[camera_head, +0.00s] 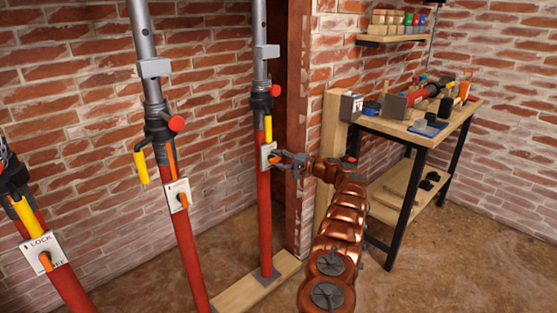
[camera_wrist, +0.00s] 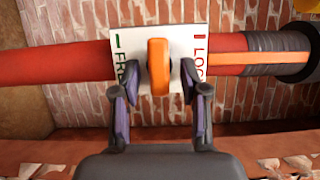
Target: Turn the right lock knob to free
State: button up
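The right prop, a red post with a grey upper tube (camera_head: 264,215), stands upright at the wall. Its white plate (camera_head: 264,150) carries an orange lock knob (camera_head: 273,154). In the wrist view the plate (camera_wrist: 183,38) shows FREE in green on the left and LOCK in red on the right. The knob (camera_wrist: 158,67) stands between the two words, its long side across the red post (camera_wrist: 70,67). My gripper (camera_wrist: 160,80) is open, one finger on each side of the knob, with gaps visible. In the head view my gripper (camera_head: 280,160) is at the plate.
Two more props with plates stand left: the middle one (camera_head: 177,195) and the near left one (camera_head: 43,252). A yellow handle (camera_head: 268,130) is above the right plate. A wooden post (camera_head: 334,150) and a workbench (camera_head: 440,135) with tools stand right of it.

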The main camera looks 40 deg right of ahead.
jog(key=v, duration=1.2)
dwell(0.6)
